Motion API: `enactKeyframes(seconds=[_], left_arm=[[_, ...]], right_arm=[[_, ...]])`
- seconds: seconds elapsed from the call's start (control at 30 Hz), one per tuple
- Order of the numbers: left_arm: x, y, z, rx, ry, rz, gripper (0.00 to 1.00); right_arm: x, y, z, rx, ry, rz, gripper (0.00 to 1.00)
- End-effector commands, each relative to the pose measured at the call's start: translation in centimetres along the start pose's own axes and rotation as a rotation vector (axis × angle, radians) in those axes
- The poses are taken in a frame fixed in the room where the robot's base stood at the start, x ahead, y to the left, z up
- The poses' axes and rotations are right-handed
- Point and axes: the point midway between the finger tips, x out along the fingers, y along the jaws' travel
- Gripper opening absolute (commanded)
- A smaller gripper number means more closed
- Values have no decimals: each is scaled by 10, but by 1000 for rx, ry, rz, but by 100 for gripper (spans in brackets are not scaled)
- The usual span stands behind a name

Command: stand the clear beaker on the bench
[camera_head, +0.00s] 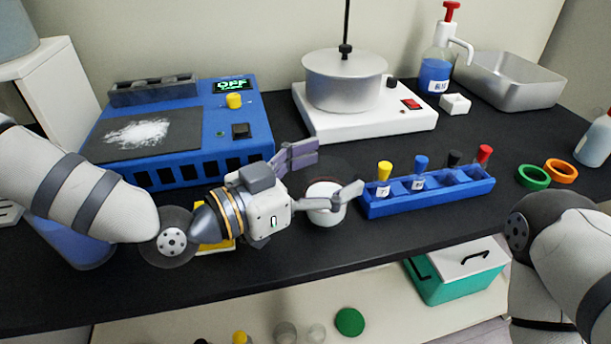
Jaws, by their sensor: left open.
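A small round vessel (327,214), seemingly the clear beaker, is upright at the black bench (290,262), left of the blue tube rack. Its lower part looks whitish, and a faint dark see-through round shape shows just above and behind it. My left gripper (330,172) is open, with its fingers spread. One finger is behind and left of the vessel; the other crosses in front of its upper part. I cannot tell whether either finger touches it, or whether its base rests fully on the bench. My right arm shows at the right, but its gripper is out of view.
A blue rack (430,200) with several capped tubes stands close right of the vessel. The front bench strip is mostly clear.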

Motion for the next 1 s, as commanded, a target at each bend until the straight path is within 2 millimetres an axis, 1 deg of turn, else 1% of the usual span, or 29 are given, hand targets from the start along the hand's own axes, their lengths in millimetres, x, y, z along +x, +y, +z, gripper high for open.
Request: enactKeyframes(seconds=[0.17, 0.3, 0.4, 0.5, 0.6, 0.67, 1.0], left_arm=[[-36, -2, -2, -1, 1, -5, 76], [-68, -2, -2, 0, 2, -6, 76], [-90, -1, -3, 0, 3, -5, 76], [-106, -2, -2, 2, 2, -5, 76], [-115, 0, -2, 1, 2, -3, 76], [-118, 0, -1, 0, 1, -2, 76], [-118, 0, 0, -1, -1, -1, 76]], right_arm=[[-4, 0, -2, 0, 9, 0, 40], [-7, 0, -3, 0, 17, -1, 40], [-10, 0, -4, 1, 23, -1, 40], [-13, 0, -6, 1, 32, -2, 40], [-14, 0, -6, 1, 35, -2, 40], [-14, 0, -6, 1, 35, -2, 40], [-14, 0, -6, 1, 34, -2, 40]])
